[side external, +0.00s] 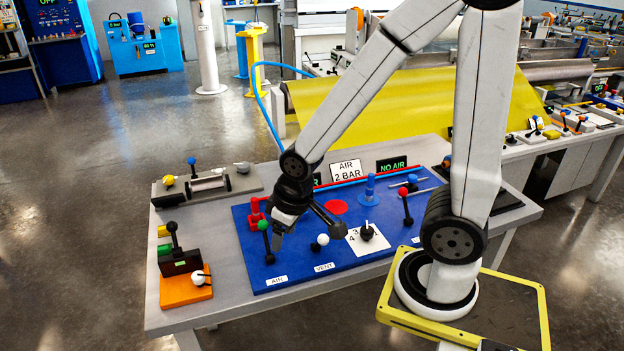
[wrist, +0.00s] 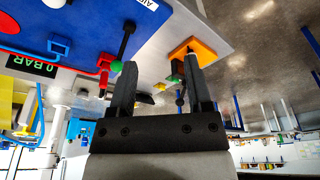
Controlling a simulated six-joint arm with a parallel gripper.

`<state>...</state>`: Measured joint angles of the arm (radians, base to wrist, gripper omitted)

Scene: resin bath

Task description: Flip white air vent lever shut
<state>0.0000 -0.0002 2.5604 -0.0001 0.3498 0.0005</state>
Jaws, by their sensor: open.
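The vent lever (side external: 323,240) has a white ball knob and stands on the blue panel (side external: 290,275) above the VENT label (side external: 324,267). In the wrist view, a white knob (wrist: 54,3) that looks like it is cut by the top edge. My gripper (side external: 308,240) is open and empty, with its fingers above the panel, close to the white knob in the side view; the gap to it cannot be judged. The air lever (side external: 264,226), with a green knob, is left of my gripper; it also shows in the wrist view (wrist: 116,66), beside the left finger.
An orange block (side external: 187,291) with a white knob stands left of the panel. A red-knobbed lever (side external: 403,192) and a white dial plate (side external: 368,241) lie to the right. Signs (side external: 391,164) read NO AIR and AIR 2 BAR behind.

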